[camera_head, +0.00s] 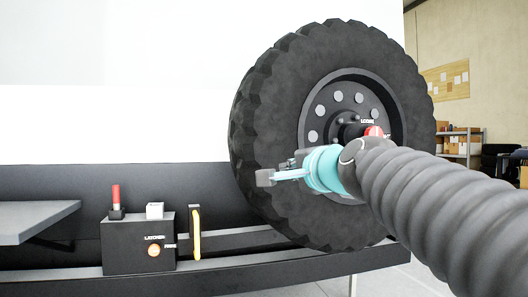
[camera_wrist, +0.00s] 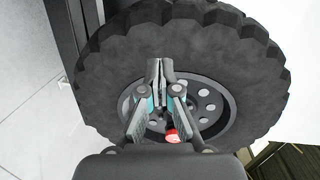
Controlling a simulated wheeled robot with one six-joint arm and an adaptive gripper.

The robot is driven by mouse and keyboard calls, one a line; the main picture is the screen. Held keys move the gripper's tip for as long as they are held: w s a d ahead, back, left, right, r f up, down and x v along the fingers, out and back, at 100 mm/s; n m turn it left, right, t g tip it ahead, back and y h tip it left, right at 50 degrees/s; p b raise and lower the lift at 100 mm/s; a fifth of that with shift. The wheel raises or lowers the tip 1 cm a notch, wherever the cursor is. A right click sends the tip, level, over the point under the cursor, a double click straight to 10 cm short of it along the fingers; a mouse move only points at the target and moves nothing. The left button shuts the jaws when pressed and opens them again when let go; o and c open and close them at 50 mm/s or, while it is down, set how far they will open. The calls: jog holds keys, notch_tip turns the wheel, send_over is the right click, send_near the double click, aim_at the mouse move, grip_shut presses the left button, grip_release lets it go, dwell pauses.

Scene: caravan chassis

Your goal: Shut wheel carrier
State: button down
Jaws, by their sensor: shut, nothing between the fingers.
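A large black spare wheel (camera_head: 275,110) stands upright beside the caravan's white and dark rear wall. A red knob (camera_head: 374,131) sits at its hub, with small lettering by it. My gripper (camera_head: 265,177) is in front of the wheel's lower left part, pointing left, shut and empty. In the wrist view my gripper (camera_wrist: 160,68) lies over the wheel (camera_wrist: 120,70), with the red knob (camera_wrist: 171,136) just below the fingers. I cannot tell whether the fingers touch the tyre. The carrier arm (camera_head: 230,240) shows low beside the wheel; the rest of it is hidden.
A dark latch box (camera_head: 140,245) with a red-handled lever (camera_head: 116,198), an orange button and a label stands on the bumper (camera_head: 230,278). A yellow-edged bracket (camera_head: 195,232) stands beside it. A grey step (camera_head: 35,220) juts out at left. Shelves (camera_head: 460,145) stand far right.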

notch_tip(320, 180, up, 4)
jog(key=w+f+m+t, duration=0.1)
jog(key=m, duration=0.1)
jog(key=p, duration=0.2)
send_near(259, 147)
jog(key=x, duration=0.7)
jog(key=shift+w, duration=0.1)
